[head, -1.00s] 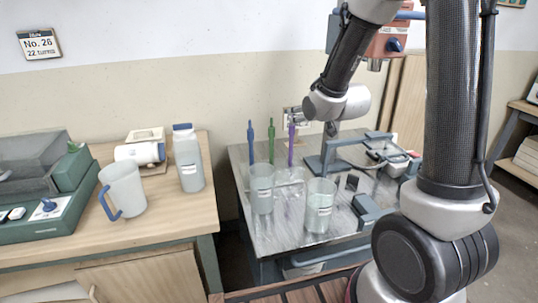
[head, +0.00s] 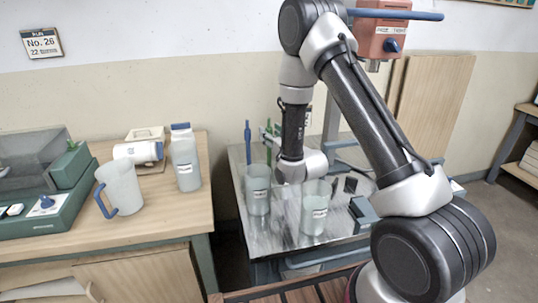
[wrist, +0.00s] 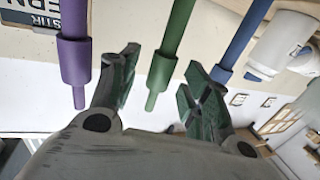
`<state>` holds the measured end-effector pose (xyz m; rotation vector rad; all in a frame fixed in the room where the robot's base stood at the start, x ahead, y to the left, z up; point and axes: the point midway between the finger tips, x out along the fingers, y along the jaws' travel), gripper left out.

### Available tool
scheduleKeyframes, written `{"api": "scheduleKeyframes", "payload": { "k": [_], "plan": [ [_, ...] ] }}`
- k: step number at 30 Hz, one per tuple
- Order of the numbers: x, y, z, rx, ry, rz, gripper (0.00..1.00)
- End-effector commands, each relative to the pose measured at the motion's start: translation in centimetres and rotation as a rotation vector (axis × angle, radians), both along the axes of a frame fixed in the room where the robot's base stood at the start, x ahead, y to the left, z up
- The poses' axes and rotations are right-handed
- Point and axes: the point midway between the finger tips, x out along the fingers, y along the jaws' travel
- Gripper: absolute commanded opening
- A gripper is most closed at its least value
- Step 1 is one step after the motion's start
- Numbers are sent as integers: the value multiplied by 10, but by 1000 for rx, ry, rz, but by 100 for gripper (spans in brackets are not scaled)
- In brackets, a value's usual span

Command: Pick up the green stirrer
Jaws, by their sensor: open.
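The green stirrer (head: 269,154) stands upright at the back of the metal table, partly covered by my gripper in the head view. In the wrist view the green stirrer (wrist: 168,48) hangs between the two fingers of my gripper (wrist: 161,68). The fingers are open, with a visible gap on either side of the stirrer. Whether it lies fully in the depth of the jaws is hard to tell. The blue stirrer (wrist: 242,40) is to its right in the wrist view, and the purple stirrer (wrist: 75,50) to its left. In the head view the blue stirrer (head: 248,140) shows, while my arm hides the purple one.
Two translucent buckets, one left (head: 258,192) and one right (head: 314,212), stand at the front of the metal table (head: 283,238). The wooden bench (head: 150,222) at left holds a jug (head: 122,186) and a bottle (head: 186,160). An orange machine (head: 381,33) hangs above.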

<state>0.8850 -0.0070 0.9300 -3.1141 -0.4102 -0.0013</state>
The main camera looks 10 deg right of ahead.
Motion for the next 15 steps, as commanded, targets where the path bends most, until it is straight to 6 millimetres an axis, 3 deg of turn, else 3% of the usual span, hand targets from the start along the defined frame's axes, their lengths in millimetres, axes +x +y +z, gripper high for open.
{"api": "scheduleKeyframes", "payload": {
  "k": [4, 11, 15],
  "plan": [
    [16, 4, 0, 0, 0, 0, 48],
    [19, 5, 0, 0, 1, -1, 48],
    [19, 5, 0, 0, 1, 0, 26]
  ]
}}
